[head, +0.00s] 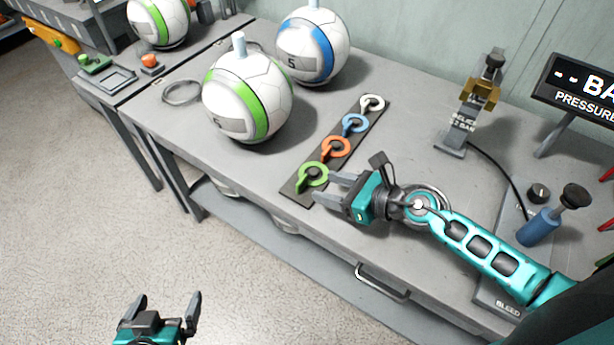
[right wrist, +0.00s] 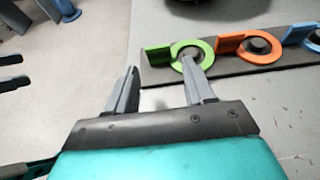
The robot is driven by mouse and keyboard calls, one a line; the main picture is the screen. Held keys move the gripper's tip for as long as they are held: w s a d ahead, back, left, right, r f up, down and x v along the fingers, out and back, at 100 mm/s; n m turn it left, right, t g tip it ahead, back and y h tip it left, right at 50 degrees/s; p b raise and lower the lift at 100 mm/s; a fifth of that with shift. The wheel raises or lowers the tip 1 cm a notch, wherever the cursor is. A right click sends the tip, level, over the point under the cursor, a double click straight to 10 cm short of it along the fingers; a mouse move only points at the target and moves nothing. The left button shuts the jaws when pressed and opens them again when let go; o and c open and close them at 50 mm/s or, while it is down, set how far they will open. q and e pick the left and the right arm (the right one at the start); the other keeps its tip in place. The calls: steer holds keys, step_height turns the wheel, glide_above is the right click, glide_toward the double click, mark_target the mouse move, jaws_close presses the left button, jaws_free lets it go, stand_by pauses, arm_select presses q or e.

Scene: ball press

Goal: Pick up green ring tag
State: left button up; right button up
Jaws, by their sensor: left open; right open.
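The green ring tag (head: 313,174) lies at the near end of a dark strip (head: 297,190) on the workbench, its ring around a dark peg. My right gripper (head: 325,187) is open and empty, close beside the tag on its right in the head view. In the right wrist view the green ring tag (right wrist: 190,50) is just beyond the fingers (right wrist: 158,88), and one fingertip overlaps its ring in the picture. I cannot tell whether they touch. My left gripper (head: 166,299) is open and empty over the floor at the bottom left.
Orange (head: 335,147), blue (head: 355,123) and white (head: 372,103) ring tags follow along the strip. A green-banded ball (head: 247,97) and a blue-banded ball (head: 313,47) stand behind. A gauge stand (head: 470,105) and blue cylinder (head: 540,226) are to the right.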

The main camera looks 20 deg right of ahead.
mark_target(303, 182)
steer(key=x, duration=0.6)
steer(key=shift+w+a+f, duration=0.1)
steer(key=shift+a+f, duration=0.05)
steer(key=shift+a, duration=0.15)
steer(key=c, duration=0.8)
